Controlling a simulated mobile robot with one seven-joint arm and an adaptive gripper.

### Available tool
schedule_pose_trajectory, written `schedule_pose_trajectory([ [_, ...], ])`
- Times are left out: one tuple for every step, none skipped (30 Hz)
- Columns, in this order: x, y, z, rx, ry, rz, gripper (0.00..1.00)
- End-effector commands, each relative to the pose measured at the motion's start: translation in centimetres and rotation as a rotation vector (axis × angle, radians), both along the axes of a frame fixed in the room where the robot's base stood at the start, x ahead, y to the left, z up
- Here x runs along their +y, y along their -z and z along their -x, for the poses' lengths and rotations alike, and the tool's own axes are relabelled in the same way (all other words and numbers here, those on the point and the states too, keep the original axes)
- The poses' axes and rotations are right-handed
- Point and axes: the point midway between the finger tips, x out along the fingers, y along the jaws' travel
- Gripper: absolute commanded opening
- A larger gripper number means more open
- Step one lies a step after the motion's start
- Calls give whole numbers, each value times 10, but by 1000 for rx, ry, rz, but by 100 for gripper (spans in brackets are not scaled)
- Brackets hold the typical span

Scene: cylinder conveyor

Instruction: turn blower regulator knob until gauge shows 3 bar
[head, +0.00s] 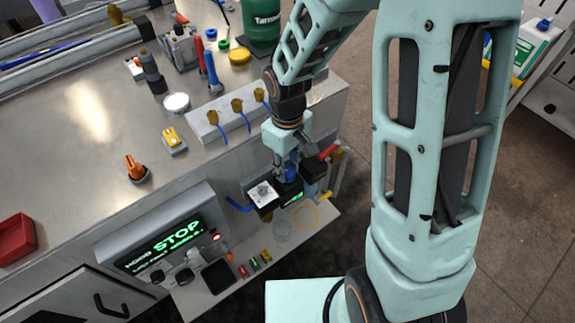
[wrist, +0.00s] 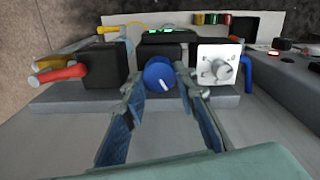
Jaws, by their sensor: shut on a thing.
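The round blue knob (wrist: 158,74) has a white pointer line that slants towards the lower right in the wrist view. It also shows partly behind my gripper in the head view (head: 291,173). My gripper (wrist: 155,84) reaches it from the front, with one finger on each side, shut on it. The knob sits on a dark block between a black block (wrist: 104,66) with red and yellow handles and a white square plate with a grey knob (wrist: 217,70). A green-lit display (wrist: 164,33) stands just behind the knob; its reading is too small to make out.
A panel reading STOP in green (head: 165,250) stands to the left, with a black pad (head: 217,277) beside it. A blue handle (head: 238,205) sticks out beside the white plate. Bottles and tools stand on the metal bench (head: 85,150) above. Open floor lies to the right.

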Motion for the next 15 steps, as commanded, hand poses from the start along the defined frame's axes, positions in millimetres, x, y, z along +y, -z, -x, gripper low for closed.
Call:
schedule_pose_trajectory([
  [0, 0, 0, -1, -11, -1, 2],
  [0, 0, 0, -1, -16, -1, 2],
  [0, 0, 0, -1, -21, -1, 2],
  [0, 0, 0, -1, -25, -1, 2],
  [0, 0, 0, -1, -28, -1, 2],
  [0, 0, 0, -1, -30, -1, 2],
  [0, 0, 0, -1, -32, 0, 2],
  [0, 0, 0, -1, -33, 0, 2],
  [0, 0, 0, -1, -34, 0, 2],
  [0, 0, 0, -1, -34, 0, 2],
  [0, 0, 0, -1, -34, 0, 2],
  [0, 0, 0, -1, -34, 0, 2],
  [0, 0, 0, -1, -34, 0, 2],
  [0, 0, 0, -1, -34, 0, 2],
  [0, 0, 0, -1, -34, 0, 2],
])
